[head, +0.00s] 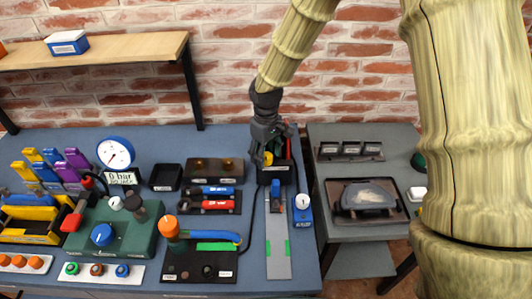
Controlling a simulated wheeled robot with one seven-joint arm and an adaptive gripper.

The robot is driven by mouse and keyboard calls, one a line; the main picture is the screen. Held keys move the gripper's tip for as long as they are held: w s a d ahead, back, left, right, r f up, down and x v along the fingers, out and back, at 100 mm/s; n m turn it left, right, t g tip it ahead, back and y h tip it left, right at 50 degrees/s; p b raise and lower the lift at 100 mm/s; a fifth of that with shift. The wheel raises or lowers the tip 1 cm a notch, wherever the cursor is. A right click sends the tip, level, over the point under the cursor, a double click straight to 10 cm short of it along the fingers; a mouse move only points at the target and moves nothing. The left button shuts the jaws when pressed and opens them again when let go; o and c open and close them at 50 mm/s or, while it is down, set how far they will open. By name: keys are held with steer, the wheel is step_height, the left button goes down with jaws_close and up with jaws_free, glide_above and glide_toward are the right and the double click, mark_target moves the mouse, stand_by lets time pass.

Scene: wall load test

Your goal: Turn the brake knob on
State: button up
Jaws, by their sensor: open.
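My gripper (268,155) points down above a black bin (277,176) near the right end of the blue bench; it looks empty, its fingertips small and dark. No label reading "brake" is legible. A round blue knob with a white mark (102,235) sits on the green box (125,247) at the left. A pale knob (116,203) and a dark knob (134,201) stand at that box's back. A blue block with a white dial (303,207) stands right of my gripper. I cannot tell which one is the brake knob. My gripper touches none of these knobs.
A round gauge (115,153) stands behind the green box, with a "0 bar TO JACK" sign (119,178). An orange-topped tool with a blue handle (170,228) lies on a black panel. A wooden shelf (100,50) overhangs the back left. A grey cart (350,240) stands at the right.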

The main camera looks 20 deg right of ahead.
steer(key=c, duration=1)
steer(key=shift+c, duration=0.2)
steer(key=shift+m, duration=0.3)
steer(key=m+p, duration=0.1)
steer(key=m, duration=0.3)
steer(key=shift+r, duration=0.1)
steer(key=shift+w+m+p, duration=0.1)
steer(key=shift+m+p, duration=0.5)
steer(key=shift+m, duration=1.5)
steer(key=o, duration=1)
steer(key=shift+o, duration=0.2)
